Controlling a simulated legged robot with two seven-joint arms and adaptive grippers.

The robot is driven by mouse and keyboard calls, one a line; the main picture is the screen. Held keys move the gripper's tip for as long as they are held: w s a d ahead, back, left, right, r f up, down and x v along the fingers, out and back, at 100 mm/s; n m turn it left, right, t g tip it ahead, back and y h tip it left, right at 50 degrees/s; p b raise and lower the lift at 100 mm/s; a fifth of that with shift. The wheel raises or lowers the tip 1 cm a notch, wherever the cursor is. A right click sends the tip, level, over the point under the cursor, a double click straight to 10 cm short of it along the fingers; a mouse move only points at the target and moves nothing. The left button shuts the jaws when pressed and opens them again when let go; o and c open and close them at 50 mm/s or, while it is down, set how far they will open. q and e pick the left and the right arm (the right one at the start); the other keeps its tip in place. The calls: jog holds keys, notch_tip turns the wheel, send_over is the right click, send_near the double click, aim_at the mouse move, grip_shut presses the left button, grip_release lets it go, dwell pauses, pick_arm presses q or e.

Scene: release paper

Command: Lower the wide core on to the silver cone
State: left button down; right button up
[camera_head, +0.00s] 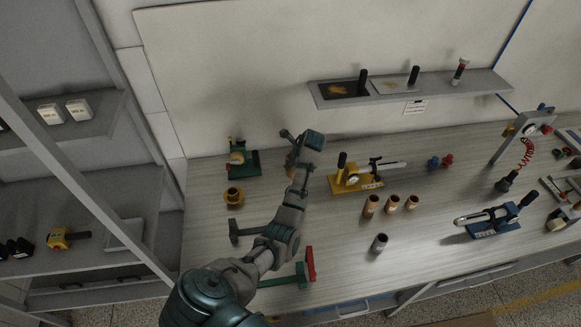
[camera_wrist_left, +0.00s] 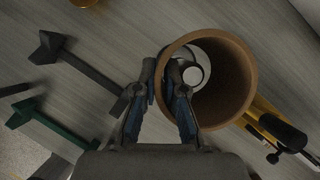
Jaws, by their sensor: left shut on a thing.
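My left gripper (camera_head: 304,146) is over the back of the bench, left of the yellow fixture. In the left wrist view, the left gripper (camera_wrist_left: 163,88) is shut on the wall of the wide core (camera_wrist_left: 240,72), a brown open tube, with one finger inside it. Through the tube shows a pale round form with a bright centre, which looks like the silver cone (camera_wrist_left: 193,75) from above. It appears toward the left of the opening; I cannot tell whether the core touches it. My right gripper is not in view.
A yellow fixture (camera_head: 357,183) with a black handle stands close on the right. Several brown tubes (camera_head: 371,205) and a grey one (camera_head: 379,243) stand nearer the front. A green device (camera_head: 241,160) and a brass cup (camera_head: 233,195) are left. A shelf (camera_head: 440,86) hangs behind.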

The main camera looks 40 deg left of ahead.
pick_arm(q)
jog(key=shift+r, duration=2.4)
jog(key=shift+d, duration=0.1)
notch_tip(320, 180, down, 13)
jog(key=b, duration=0.1)
dwell(4.8)
